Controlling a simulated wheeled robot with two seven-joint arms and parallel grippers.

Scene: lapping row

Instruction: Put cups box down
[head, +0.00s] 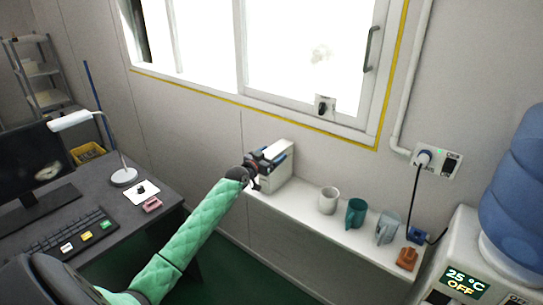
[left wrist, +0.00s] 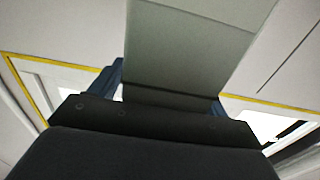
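The cups box (head: 284,172), a pale grey-white box, is at the left end of the white wall shelf (head: 300,215), upright against the wall side. Its base looks level with the shelf top, but I cannot tell whether it rests there. My left gripper (head: 262,160) is at the box's upper left, with its blue fingers around it. In the left wrist view the box (left wrist: 190,45) fills the gap between the two blue fingers (left wrist: 165,95), which look closed against its sides. My right gripper is not in view.
A white mug (head: 328,201), a teal mug (head: 355,213) and a grey-blue mug (head: 387,229) stand along the shelf right of the box. An orange-brown object (head: 407,258) is at its right end, beside a water dispenser (head: 462,270). A desk (head: 110,190) with lamp (head: 123,177) is at left.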

